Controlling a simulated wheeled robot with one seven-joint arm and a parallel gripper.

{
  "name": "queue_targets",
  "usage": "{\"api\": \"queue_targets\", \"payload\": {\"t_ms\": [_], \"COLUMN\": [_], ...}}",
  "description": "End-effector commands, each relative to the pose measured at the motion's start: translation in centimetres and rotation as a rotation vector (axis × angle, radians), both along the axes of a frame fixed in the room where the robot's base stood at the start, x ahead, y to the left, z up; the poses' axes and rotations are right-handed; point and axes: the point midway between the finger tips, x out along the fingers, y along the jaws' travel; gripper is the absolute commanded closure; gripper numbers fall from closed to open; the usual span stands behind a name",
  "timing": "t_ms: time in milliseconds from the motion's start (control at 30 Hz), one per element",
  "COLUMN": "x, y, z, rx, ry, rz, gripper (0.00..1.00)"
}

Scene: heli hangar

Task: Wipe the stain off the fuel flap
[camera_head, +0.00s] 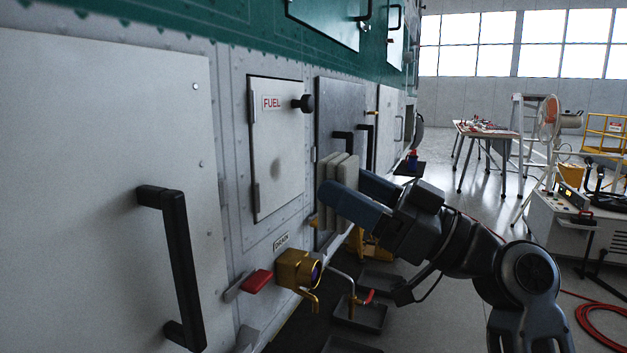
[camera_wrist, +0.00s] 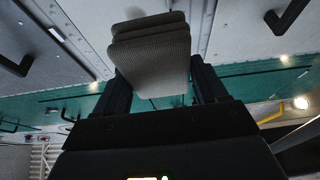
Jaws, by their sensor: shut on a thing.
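The fuel flap (camera_head: 277,135) is a pale panel labelled FUEL with a black knob (camera_head: 303,104) at its upper right; it looks shut. A faint greyish smudge (camera_head: 283,168) shows on its lower half. My gripper (camera_head: 345,186) is shut on a folded grey cloth pad (camera_head: 337,172), to the right of the flap and lower than its middle. The pad looks apart from the flap; its gap to the wall is unclear. In the wrist view the ribbed pad (camera_wrist: 152,55) sits between the two dark fingers of my gripper (camera_wrist: 160,82).
A black handle (camera_head: 177,262) juts out at the left. A brass drain valve (camera_head: 297,270) and red lever (camera_head: 257,281) stick out below the flap. Another black handle (camera_head: 343,143) is on the panel behind the pad. Tables and carts stand at the right.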

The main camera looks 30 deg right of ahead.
Motion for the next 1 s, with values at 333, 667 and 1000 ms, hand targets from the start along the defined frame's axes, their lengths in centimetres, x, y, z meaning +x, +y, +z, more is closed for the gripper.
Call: {"api": "queue_targets", "payload": {"t_ms": [333, 667, 1000], "x": [1.8, 4.5, 5.7], "y": [1.4, 3.3, 4.2], "z": [0.5, 1.0, 1.3], "rx": [0.0, 0.0, 0.0], "ry": [-0.001, 0.0, 0.0], "rz": [0.003, 0.001, -0.001], "gripper": [0.53, 0.53, 0.53]}}
